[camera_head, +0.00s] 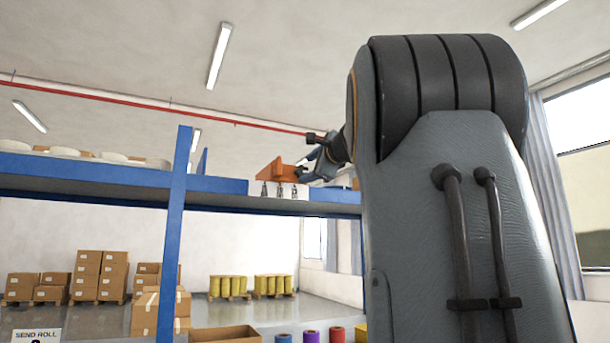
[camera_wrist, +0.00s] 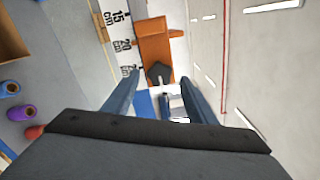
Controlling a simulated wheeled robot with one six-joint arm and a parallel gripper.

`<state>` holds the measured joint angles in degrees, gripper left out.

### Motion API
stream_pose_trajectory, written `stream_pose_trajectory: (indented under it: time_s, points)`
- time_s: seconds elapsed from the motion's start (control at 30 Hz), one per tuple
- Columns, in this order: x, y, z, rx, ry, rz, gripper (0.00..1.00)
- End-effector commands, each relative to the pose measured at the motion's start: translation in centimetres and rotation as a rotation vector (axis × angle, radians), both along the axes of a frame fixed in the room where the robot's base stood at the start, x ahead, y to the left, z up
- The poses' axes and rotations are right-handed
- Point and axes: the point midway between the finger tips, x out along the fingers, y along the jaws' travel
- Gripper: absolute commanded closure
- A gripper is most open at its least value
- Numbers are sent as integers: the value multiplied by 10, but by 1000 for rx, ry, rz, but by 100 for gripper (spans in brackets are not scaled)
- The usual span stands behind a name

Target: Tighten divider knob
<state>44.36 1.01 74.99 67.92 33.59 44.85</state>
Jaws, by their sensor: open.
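The orange divider (camera_head: 278,171) stands on the upper blue shelf in the head view. It also shows at the top of the wrist view (camera_wrist: 154,42). A dark, many-sided knob (camera_wrist: 159,73) sits at the near end of the divider. My gripper (camera_head: 302,172) reaches in from the right, close to the divider. In the wrist view my gripper (camera_wrist: 160,80) is open, with one finger to each side of the knob. A gap shows between the knob and each finger; I cannot tell whether the fingertips reach its depth. The knob is not clear in the head view.
A ruler strip (camera_wrist: 121,40) with centimetre marks runs beside the divider. A blue upright (camera_head: 175,235) stands left of it. Coloured rolls (camera_head: 310,337) and an open carton (camera_head: 225,335) are below. Pale rolls (camera_head: 55,151) lie on the shelf at left.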

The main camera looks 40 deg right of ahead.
Motion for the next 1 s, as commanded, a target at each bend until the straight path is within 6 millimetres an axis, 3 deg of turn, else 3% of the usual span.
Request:
stream_pose_trajectory:
  time_s: [0.1,0.33,1.0]
  points:
    - [-21,5,-2,-1,-2,-3,48]
    - [-45,10,-2,0,0,-1,48]
    - [-48,12,-1,1,1,0,48]
